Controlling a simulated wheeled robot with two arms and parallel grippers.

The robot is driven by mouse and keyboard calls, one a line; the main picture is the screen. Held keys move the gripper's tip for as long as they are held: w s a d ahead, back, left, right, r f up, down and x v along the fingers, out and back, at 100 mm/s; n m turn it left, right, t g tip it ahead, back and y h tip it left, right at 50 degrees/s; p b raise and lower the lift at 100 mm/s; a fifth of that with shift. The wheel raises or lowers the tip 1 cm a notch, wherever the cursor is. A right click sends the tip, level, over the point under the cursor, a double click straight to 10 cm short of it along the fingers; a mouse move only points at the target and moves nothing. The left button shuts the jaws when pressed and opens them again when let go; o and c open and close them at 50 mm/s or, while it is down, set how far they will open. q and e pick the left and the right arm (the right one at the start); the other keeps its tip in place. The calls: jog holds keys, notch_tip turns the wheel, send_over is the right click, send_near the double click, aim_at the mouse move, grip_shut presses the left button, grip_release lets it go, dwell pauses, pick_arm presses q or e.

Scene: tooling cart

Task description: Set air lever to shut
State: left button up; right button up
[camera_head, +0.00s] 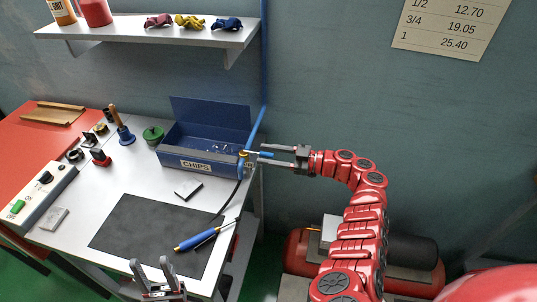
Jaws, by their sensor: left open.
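The air lever (266,154) is a short blue handle on a brass-coloured valve (243,154) at the back right of the cart, beside the blue pipe. It points right, roughly level. My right gripper (263,154) reaches in from the right with its two fingers apart, one on each side of the lever's outer end. I cannot tell whether the fingers touch it. My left gripper (150,262) is open and empty at the bottom of the view, over the front edge of the dark mat (150,235).
A blue CHIPS box (200,165) with a raised lid stands just left of the valve. A blue-handled tool (195,240) lies on the mat's right edge. A black hose runs down from the valve. A red tank (300,250) stands below my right arm.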

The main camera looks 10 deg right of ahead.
jog(key=b+v, duration=0.5)
jog(key=v, duration=1.2)
jog(key=shift+d, duration=0.15)
jog(key=shift+s, duration=0.1)
